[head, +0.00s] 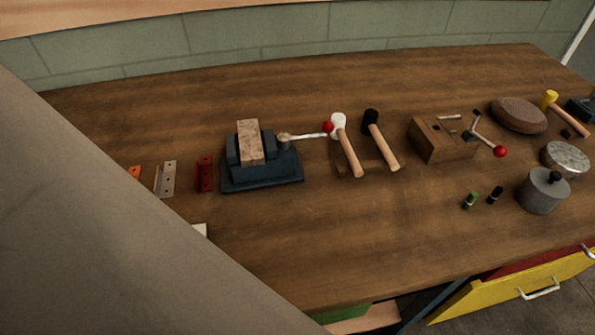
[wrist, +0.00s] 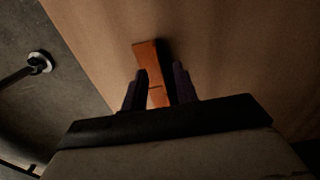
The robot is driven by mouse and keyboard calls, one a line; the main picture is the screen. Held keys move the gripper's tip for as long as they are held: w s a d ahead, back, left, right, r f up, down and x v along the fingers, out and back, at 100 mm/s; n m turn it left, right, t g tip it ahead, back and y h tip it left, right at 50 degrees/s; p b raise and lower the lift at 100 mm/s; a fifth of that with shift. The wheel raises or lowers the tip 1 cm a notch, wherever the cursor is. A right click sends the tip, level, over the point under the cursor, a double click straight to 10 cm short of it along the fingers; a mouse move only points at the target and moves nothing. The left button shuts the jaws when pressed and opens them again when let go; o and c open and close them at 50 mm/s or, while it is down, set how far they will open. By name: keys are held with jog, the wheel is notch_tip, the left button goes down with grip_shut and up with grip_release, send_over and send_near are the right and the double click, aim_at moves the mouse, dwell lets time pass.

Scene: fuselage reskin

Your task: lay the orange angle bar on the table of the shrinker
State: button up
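The orange angle bar (wrist: 147,58) lies on the wooden table in the wrist view, its far end reaching past my fingertips. My gripper (wrist: 159,80) is open, its two dark fingers apart over the bar, nearer its right side; I see a gap to the right finger. The bar's near end is hidden by my gripper. In the head view only a small orange piece (head: 134,172) shows at my arm's edge; my gripper is hidden there. A dark blue machine (head: 262,176) with a mottled block on top and a red-knobbed lever looks like the shrinker.
A silver angle bar (head: 165,179) and a red one (head: 205,174) lie between the orange bar and the dark machine. Two mallets (head: 352,150) (head: 383,145) and a wooden block with a lever (head: 440,145) stand farther right. The front middle of the table is clear.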

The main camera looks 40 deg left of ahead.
jog(key=shift+f, duration=0.5)
grip_shut()
jog(key=shift+r, duration=0.1)
